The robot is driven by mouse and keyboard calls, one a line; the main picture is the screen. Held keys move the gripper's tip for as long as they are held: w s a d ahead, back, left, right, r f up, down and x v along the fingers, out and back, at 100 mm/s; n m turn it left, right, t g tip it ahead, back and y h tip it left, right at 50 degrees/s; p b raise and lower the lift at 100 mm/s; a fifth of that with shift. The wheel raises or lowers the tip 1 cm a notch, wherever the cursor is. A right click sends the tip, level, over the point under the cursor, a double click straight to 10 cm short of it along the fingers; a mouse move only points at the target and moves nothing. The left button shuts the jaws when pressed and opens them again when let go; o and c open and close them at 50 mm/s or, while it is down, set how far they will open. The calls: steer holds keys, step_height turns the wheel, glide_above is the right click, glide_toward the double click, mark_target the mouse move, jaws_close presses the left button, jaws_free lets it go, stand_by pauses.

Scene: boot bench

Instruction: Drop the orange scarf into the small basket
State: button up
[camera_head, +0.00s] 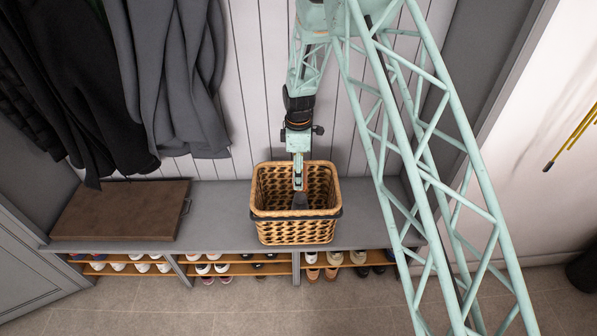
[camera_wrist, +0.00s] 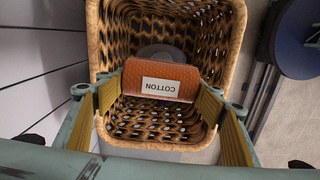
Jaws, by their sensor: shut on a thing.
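My gripper (camera_head: 299,180) points down into the basket's opening, with the scarf over the inside. In the head view the scarf is mostly hidden by my gripper.
A round grey thing (camera_wrist: 160,52) shows inside the basket, beyond the scarf. The grey bench (camera_head: 222,215) is clear beside the basket; a brown cushion (camera_head: 120,210) lies at its left end. Coats (camera_head: 170,75) hang above, and shoes (camera_head: 212,267) fill the shelves below.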

steer(key=shift+f+b, duration=0.45)
steer(key=shift+f, duration=1.25)
steer(key=o, duration=0.9)
steer(key=shift+o, duration=0.2)
steer(key=shift+r, duration=0.1)
steer(key=shift+r, duration=5.9)
steer(key=shift+r, duration=0.15)
